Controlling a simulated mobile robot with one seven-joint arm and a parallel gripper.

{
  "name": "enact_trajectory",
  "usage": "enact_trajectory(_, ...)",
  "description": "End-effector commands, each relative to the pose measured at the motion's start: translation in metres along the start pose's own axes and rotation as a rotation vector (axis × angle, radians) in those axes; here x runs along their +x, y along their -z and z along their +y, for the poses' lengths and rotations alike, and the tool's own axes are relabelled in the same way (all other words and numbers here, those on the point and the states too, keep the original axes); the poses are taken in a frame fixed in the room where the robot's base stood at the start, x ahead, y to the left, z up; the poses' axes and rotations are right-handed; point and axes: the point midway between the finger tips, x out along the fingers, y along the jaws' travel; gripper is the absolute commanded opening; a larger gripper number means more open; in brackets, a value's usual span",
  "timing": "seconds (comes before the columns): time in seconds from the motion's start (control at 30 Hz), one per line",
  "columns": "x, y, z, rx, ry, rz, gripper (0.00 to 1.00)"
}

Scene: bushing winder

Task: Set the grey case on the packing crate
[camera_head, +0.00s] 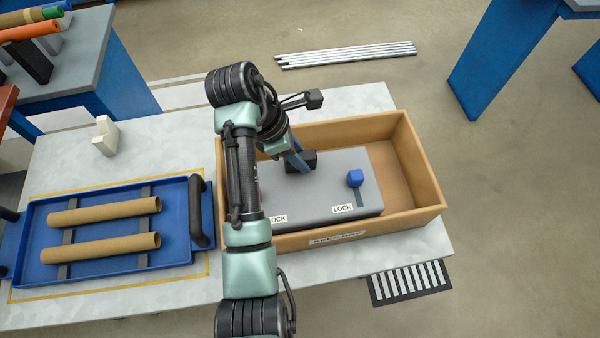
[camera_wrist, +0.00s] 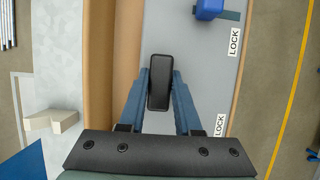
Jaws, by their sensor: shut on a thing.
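The grey case (camera_head: 325,190) is a flat box with a black handle (camera_head: 302,161) on top, a blue knob (camera_head: 355,177) and two LOCK labels. The open tan packing crate (camera_head: 425,185) stands on the bench, and the case is over its left and middle part. I cannot tell whether the case touches the crate. My gripper (camera_head: 297,158) is shut on the handle. In the wrist view the blue fingers of my gripper (camera_wrist: 160,78) lie either side of the handle (camera_wrist: 159,90). My arm hides the case's left end in the head view.
A blue tray (camera_head: 110,275) with two cardboard tubes lies left on the pale bench (camera_head: 75,150). A small white block (camera_head: 106,135) stands behind it. Metal rods (camera_head: 345,54) lie on the floor behind. A striped mat (camera_head: 410,282) is at the front right. The crate's right end is empty.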

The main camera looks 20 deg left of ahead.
Motion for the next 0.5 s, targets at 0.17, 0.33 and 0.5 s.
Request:
enact_trajectory(0.17,0.013,0.005,0.001,0.002,-0.002,-0.001,0.0)
enact_trajectory(0.33,0.034,0.014,0.0,-0.001,0.001,-0.001,0.0)
enact_trajectory(0.5,0.048,0.019,0.001,0.002,-0.002,-0.002,0.0)
